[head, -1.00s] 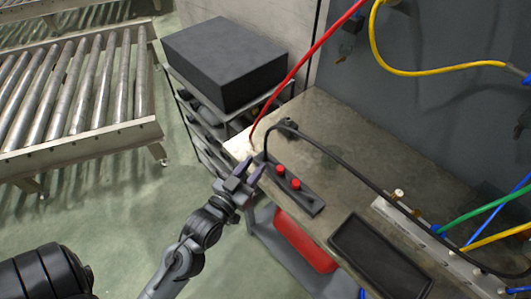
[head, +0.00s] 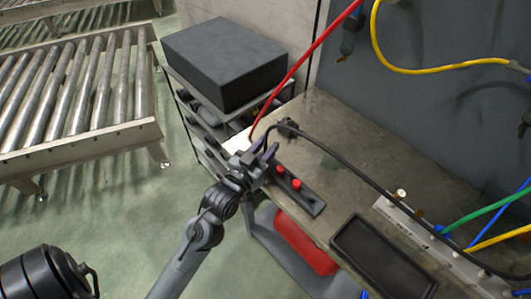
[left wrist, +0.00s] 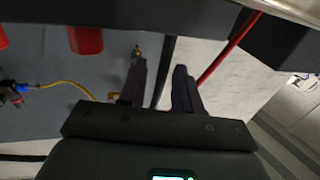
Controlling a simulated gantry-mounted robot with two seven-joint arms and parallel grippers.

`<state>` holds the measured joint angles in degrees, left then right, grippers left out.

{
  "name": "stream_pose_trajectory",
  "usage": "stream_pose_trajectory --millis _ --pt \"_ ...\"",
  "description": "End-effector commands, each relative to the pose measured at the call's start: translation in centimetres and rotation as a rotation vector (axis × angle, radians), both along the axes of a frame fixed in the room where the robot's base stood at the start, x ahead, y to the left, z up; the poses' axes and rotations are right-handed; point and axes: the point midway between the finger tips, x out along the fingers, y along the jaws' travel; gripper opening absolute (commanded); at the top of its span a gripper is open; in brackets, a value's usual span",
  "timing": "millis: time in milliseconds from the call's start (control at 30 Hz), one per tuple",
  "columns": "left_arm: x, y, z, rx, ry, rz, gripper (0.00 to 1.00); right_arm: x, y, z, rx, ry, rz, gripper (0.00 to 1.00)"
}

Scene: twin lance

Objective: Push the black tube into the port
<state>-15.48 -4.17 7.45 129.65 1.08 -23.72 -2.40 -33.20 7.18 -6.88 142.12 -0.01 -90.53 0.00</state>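The black tube (head: 345,162) runs from the lower right along the bench to a small black clamp (head: 287,127), then bends down toward my left gripper (head: 262,152). In the left wrist view my left gripper (left wrist: 159,88) has its two fingers apart. A thin dark length, which looks like the black tube (left wrist: 167,62), passes between them with gaps on either side. A black block with two red knobs (head: 308,199) lies on the bench edge, just right of the gripper. I cannot make out the port or the tube's tip. My right gripper is not in view.
A red tube (head: 303,70) rises behind the gripper and also shows in the left wrist view (left wrist: 226,52). A black tray (head: 383,257) and a white manifold strip (head: 425,236) lie farther right. A large black box (head: 225,62) stands behind left. The bench middle is bare.

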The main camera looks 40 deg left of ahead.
Motion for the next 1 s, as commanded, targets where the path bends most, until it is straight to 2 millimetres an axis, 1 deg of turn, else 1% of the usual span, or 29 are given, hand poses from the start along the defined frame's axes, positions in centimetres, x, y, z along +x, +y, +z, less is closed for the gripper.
stream_pose_trajectory --millis 133,167,300,367,767,1000 --pt "-0.01 0.00 0.00 0.000 0.000 0.000 0.33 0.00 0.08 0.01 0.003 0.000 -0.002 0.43" --pt "-0.01 0.01 0.00 0.000 0.000 0.000 0.32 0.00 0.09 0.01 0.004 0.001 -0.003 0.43" --pt "-0.02 0.00 0.00 0.000 0.000 0.000 0.10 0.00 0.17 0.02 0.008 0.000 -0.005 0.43" --pt "-0.03 0.00 0.00 0.000 0.000 0.000 0.01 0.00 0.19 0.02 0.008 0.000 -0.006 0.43" --pt "-0.03 -0.01 0.05 0.000 0.000 0.000 0.00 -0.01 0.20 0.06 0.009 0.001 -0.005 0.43" --pt "0.03 -0.11 0.80 0.000 0.000 -0.002 0.00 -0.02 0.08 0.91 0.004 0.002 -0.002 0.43"
